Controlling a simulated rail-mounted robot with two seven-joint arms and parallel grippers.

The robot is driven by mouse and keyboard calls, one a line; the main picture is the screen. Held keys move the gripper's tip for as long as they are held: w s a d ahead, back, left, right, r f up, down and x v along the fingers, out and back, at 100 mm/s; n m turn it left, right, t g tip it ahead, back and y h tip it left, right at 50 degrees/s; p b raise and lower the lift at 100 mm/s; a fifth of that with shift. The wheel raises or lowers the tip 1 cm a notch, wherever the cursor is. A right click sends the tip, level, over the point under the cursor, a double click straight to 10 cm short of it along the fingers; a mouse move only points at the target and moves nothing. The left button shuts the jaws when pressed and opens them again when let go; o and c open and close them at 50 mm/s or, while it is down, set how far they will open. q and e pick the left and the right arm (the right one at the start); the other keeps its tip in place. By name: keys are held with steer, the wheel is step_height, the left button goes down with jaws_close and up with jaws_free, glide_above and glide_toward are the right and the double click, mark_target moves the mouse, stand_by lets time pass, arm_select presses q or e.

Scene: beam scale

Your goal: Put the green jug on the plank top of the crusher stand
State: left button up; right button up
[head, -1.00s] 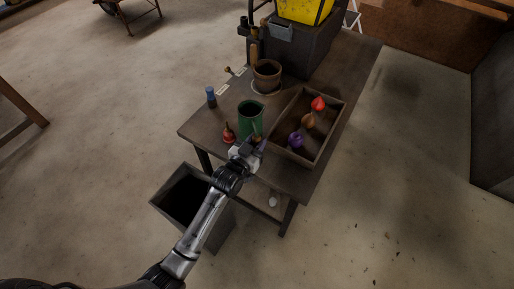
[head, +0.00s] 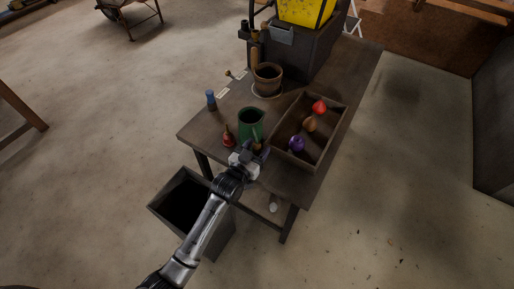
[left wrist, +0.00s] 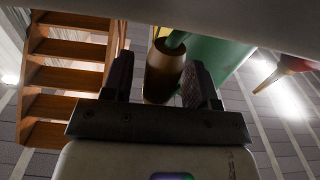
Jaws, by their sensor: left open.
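The green jug (head: 250,125) stands upright near the front corner of the wooden table. Its brown handle faces my left gripper (head: 253,151). In the left wrist view the open fingers of my left gripper (left wrist: 160,82) stand on either side of the brown handle (left wrist: 164,76), with a gap at least on the left side. The green jug body (left wrist: 215,58) shows behind the right finger. I cannot tell for sure which surface is the crusher stand; a dark box with a yellow top (head: 300,50) stands at the table's far end. My right gripper is not in view.
A red bell-shaped item (head: 228,139) stands close left of the jug. An open wooden tray (head: 327,143) with red, orange and purple items lies to the right. A brown pot (head: 267,78) and a blue-topped bottle (head: 211,100) stand farther back. A dark bin (head: 166,217) is below the table.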

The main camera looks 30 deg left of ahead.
arm_select(q)
steer(key=shift+r, duration=0.1)
steer(key=shift+s, duration=0.25)
steer(key=s+d+f+g, duration=0.1)
steer(key=s+g, duration=0.3)
steer(key=s, duration=0.8)
steer(key=s+d+f+m+g+p, duration=0.1)
steer(key=s+f+g, duration=0.3)
steer(key=s, duration=0.7)
steer(key=s+d+f+g, duration=0.1)
steer(key=s+f+g, duration=0.2)
steer(key=s, duration=0.9)
steer(key=g, duration=0.3)
steer(key=shift+s+f+m, duration=0.25)
steer(key=shift+s+m, duration=0.05)
steer(key=shift+p, duration=0.3)
step_height(320, 180, up, 32)
steer(key=p, duration=3.2)
steer(key=shift+r, duration=0.15)
